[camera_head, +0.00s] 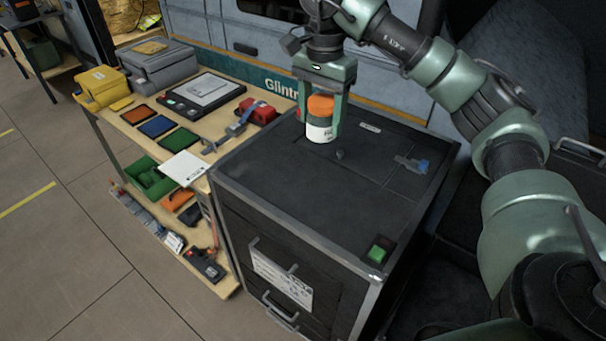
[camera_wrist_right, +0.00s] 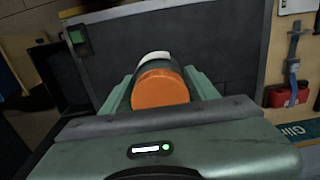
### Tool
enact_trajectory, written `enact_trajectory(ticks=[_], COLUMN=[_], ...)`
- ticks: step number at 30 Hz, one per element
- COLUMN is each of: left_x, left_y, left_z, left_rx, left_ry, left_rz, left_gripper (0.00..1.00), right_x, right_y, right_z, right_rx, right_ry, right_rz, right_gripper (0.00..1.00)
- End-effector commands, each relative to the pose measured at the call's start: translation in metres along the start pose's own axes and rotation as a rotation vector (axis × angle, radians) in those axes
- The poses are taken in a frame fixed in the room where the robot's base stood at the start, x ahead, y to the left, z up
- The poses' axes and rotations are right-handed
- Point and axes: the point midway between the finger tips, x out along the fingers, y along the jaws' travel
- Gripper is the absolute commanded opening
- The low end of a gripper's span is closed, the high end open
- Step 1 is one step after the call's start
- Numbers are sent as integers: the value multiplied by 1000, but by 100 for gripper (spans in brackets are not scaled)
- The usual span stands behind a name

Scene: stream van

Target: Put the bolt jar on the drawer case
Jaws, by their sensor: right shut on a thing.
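The bolt jar (camera_head: 320,127) has an orange lid, a dark body and a white label. My right gripper (camera_head: 320,122) is shut on it from above, one finger on each side. The jar is upright at the back part of the top of the black drawer case (camera_head: 300,190). I cannot tell whether its base touches the top. In the right wrist view, the jar's orange lid (camera_wrist_right: 160,90) lies between the green fingers (camera_wrist_right: 160,88). My left gripper is not in view.
A green switch box (camera_head: 379,250), a small blue-and-grey tool (camera_head: 412,164) and a small dark knob (camera_head: 340,154) are on the case top. The left-front top is clear. A workbench (camera_head: 222,130) with colored trays, cases and a red box (camera_head: 258,112) stands to the left.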

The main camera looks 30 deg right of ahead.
Motion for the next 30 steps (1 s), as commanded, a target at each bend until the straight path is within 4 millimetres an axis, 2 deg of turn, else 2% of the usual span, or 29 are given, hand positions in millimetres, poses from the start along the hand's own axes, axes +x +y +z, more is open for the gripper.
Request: enact_trajectory(ticks=[1, 4, 12, 15, 20, 27, 30], left_x=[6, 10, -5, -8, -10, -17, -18], left_y=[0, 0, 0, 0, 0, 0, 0], left_z=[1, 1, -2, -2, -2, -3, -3], left_rx=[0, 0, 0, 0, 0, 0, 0], left_ry=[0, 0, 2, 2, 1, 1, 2], left_rz=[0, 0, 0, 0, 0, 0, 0], left_gripper=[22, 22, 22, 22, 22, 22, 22], right_x=[19, 46, 109, 125, 138, 172, 179], right_y=[1, 1, 1, 1, 0, 1, 0], right_z=[1, 1, 1, 1, 0, 0, 0], right_rx=[-2, -2, 0, -1, 0, 1, 0], right_ry=[-4, -6, -2, -1, -1, -1, 0], right_rz=[7, 6, 5, 4, 2, 3, 1], right_gripper=[9, 9, 9, 9, 9, 9, 9])
